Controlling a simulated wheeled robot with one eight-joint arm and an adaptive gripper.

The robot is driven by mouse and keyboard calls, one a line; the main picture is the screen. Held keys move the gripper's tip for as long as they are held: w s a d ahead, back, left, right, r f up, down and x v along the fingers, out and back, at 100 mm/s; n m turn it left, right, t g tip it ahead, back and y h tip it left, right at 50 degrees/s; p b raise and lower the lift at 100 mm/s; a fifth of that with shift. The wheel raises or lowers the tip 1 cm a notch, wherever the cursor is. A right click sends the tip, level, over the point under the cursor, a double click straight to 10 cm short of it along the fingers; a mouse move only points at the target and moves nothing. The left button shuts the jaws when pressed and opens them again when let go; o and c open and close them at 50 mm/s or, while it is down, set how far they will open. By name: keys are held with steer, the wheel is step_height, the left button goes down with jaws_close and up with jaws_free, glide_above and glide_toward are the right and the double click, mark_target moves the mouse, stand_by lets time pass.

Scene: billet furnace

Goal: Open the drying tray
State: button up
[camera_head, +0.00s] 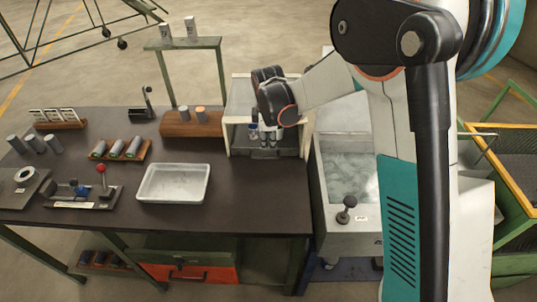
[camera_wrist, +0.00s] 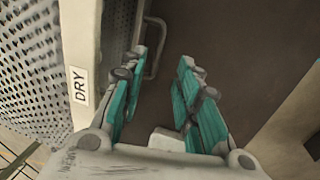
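The drying tray shows in the wrist view as a pale front panel with a "DRY" label (camera_wrist: 79,85), with a perforated metal sheet (camera_wrist: 30,60) beside it at the left. A thin grey bar handle (camera_wrist: 153,48) stands out from the panel. My gripper (camera_wrist: 164,60) is open, with its teal-padded fingers apart and the dark bench top visible between them. The handle is by the left finger's tip; I cannot tell whether they touch. In the head view my gripper (camera_head: 267,138) points down in front of the white box (camera_head: 232,112), hiding much of its front.
The dark bench (camera_head: 240,205) holds a white tray (camera_head: 173,184), a red-knobbed fixture (camera_head: 90,193) and several cylinders in wooden racks. A metal basin (camera_head: 350,170) stands right of the box. The bench's front middle is clear.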

mark_target(269, 158)
steer(key=f, duration=0.3)
steer(key=w+f+b, duration=0.1)
steer(key=f, duration=0.2)
steer(key=w+f, duration=0.1)
steer(key=f, duration=0.2)
steer(key=shift+f+b, duration=0.25)
steer(key=shift+b, duration=0.15)
jaws_close()
